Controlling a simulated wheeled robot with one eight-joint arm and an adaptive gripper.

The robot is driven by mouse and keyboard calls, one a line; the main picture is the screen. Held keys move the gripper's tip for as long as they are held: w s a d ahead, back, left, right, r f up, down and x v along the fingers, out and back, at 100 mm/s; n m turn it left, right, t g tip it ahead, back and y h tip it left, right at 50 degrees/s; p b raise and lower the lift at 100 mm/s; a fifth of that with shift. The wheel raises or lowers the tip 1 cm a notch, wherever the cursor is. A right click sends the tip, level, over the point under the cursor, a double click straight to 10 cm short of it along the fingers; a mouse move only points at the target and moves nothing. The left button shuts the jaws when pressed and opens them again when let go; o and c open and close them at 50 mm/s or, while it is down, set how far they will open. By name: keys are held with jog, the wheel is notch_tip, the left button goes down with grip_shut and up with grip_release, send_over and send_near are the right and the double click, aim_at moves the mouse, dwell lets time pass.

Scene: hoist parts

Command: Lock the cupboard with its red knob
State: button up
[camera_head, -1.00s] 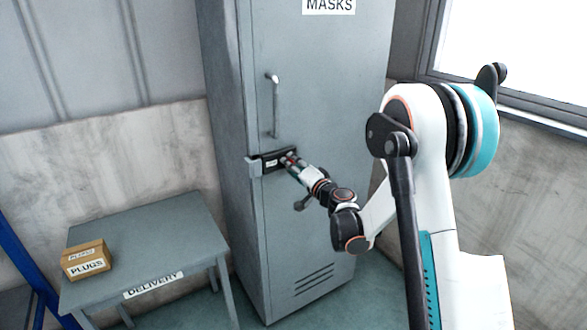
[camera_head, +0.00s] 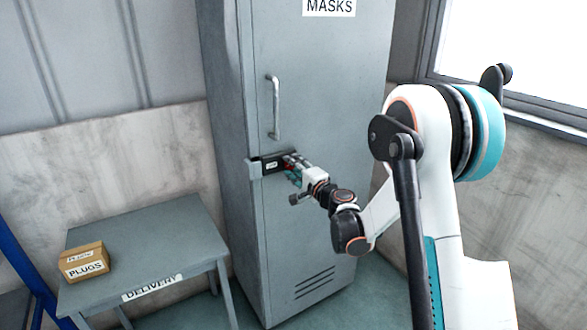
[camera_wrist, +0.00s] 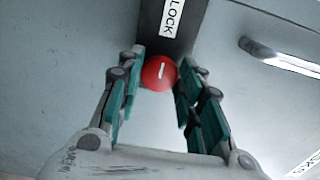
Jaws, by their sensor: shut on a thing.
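The grey cupboard (camera_head: 310,215) stands with its door flush in its frame. A black lock box (camera_head: 283,160) sits on the door below the handle, its left end meeting a grey bracket (camera_head: 255,169) at the door's edge. The round red knob (camera_wrist: 157,75) carries a white line, roughly upright in the wrist view, and sits by the lock box's LOCK label (camera_wrist: 173,18). My gripper (camera_wrist: 163,68) is shut on the knob, a teal-padded finger on either side. In the head view my gripper (camera_head: 294,169) mostly hides the knob. Whether the bolt is out cannot be told.
The door handle (camera_head: 274,107) is above the lock; it also shows in the wrist view (camera_wrist: 280,58). A grey delivery table (camera_head: 150,235) stands left of the cupboard with a PLUGS box (camera_head: 84,263) on it. A window (camera_head: 520,45) is at the right.

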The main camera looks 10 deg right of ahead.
jog(key=o, duration=1)
jog(key=shift+o, duration=0.2)
jog(key=v, duration=1.2)
